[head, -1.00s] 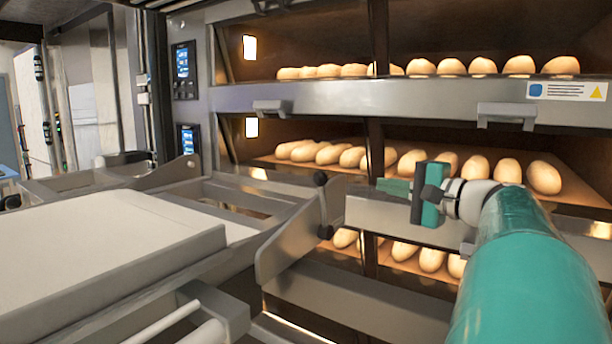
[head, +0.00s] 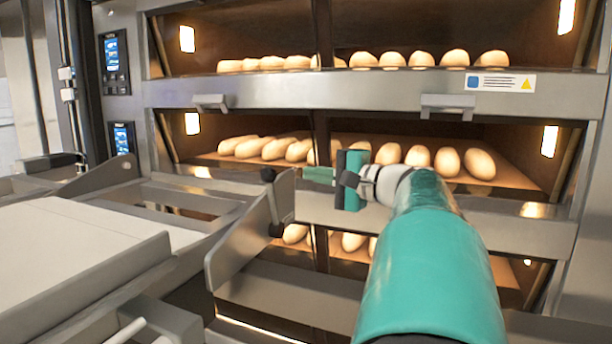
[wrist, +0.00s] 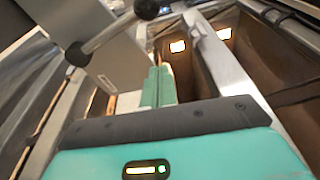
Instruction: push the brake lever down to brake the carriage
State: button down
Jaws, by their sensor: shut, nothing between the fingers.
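The brake lever shows in the head view as a black ball knob (head: 268,174) above a dark pivot (head: 277,230), beside a grey side plate on the carriage (head: 238,245). The lever stands roughly upright. In the wrist view its silver rod (wrist: 108,34) runs from the pivot to the black knob (wrist: 147,8). My gripper (head: 318,175) is shut and empty, just right of the knob at nearly the same height in the picture. A gap shows between fingertips and knob. In the wrist view the shut green fingers (wrist: 158,85) point toward the side plate, below the rod.
The deck oven's steel front (head: 370,97) stands behind the lever, with loaves (head: 262,149) on its decks. Handles (head: 447,105) stick out from the front. The carriage's pale loading belt (head: 75,250) fills the lower left.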

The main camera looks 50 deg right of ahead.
jog(key=w, duration=0.7)
jog(key=a, duration=0.1)
jog(key=s+a, duration=0.1)
jog(key=a, duration=0.1)
jog(key=s+a, duration=0.1)
jog(key=shift+s+a+r, duration=0.1)
jog(key=shift+s+a, duration=0.05)
jog(key=shift+a, duration=0.1)
jog(key=shift+s+a+f+n+t+y, duration=0.3)
jog(key=shift+s+a+f+n, duration=0.3)
jog(key=shift+a+f+n, duration=0.95)
jog(key=shift+s+a+f+n+t+y, duration=0.3)
jog(key=shift+s+a+f+n, duration=0.45)
jog(key=shift+a+n, duration=1.35)
jog(key=shift+s+a+f+n+t+y, duration=0.2)
jog(key=shift+s+a+f+n+t, duration=0.25)
jog(key=shift+a+f+n, duration=1.35)
